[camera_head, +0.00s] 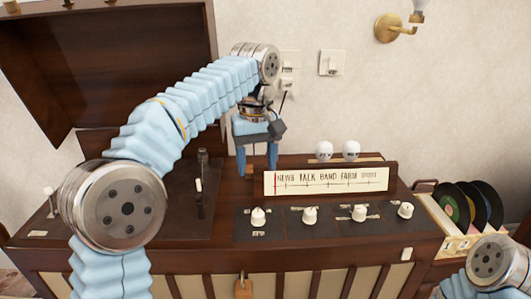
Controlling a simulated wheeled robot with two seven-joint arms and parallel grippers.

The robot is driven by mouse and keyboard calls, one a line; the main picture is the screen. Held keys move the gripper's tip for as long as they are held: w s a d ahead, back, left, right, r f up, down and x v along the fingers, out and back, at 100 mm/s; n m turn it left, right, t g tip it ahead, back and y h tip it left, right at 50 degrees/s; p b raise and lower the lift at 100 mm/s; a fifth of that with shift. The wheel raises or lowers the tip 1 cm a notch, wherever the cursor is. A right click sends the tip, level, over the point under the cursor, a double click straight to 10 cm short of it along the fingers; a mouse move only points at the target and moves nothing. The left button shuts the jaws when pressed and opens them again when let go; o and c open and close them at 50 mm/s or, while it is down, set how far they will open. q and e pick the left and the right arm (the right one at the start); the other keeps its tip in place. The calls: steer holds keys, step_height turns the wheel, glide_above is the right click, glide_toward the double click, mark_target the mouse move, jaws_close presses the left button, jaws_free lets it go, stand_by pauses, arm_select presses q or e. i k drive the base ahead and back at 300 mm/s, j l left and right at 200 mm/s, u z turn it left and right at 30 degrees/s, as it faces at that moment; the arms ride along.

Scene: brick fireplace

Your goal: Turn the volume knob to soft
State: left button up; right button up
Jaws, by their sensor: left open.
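A row of several white knobs sits on the black front panel (330,226) of a wooden radio console. They are a left knob (258,217), a second knob (310,214), a third knob (359,213) and a right knob (405,210). Small labels lie by them, too small to read, so I cannot tell which is the volume knob. My left gripper (257,170) points down, open and empty, above and behind the left knob, beside the left end of the dial strip (330,181). It touches no knob. My right gripper is out of view; only part of that arm shows at the lower right.
The raised wooden lid (110,60) stands at the left, behind my left arm. A turntable deck (180,205) lies left of the knobs. Two white round bulbs (337,150) sit behind the dial strip. A crate of records (465,243) stands at the right.

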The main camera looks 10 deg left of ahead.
mark_target(358, 215)
steer(key=k, duration=1)
